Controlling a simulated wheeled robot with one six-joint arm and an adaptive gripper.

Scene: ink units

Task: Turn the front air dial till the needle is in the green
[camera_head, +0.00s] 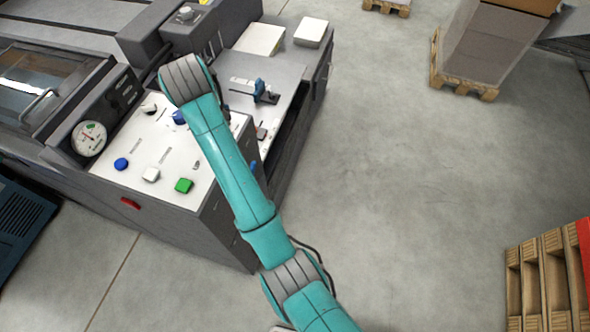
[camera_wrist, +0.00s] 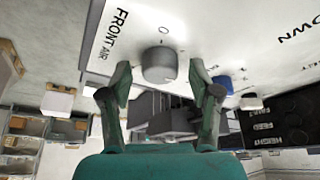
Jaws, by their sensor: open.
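The front air dial (camera_wrist: 159,66) is a grey round knob on a white panel, beside the printed words FRONT AIR, in the wrist view. My gripper (camera_wrist: 160,73) is open, with one fingertip on each side of the dial. Gaps show between the fingertips and the dial; I cannot tell how deep they reach. In the head view a round gauge (camera_head: 88,139) with a white face, a small green patch at its upper part and a thin reddish needle stands left of the panel. The needle looks outside the green, but it is small. My arm hides the gripper there.
The white panel (camera_head: 133,180) carries a blue button (camera_head: 121,164), a white button (camera_head: 151,175), a green button (camera_head: 184,186) and a blue knob (camera_head: 179,117) close to my arm. A red button (camera_head: 130,203) sits on the machine's front.

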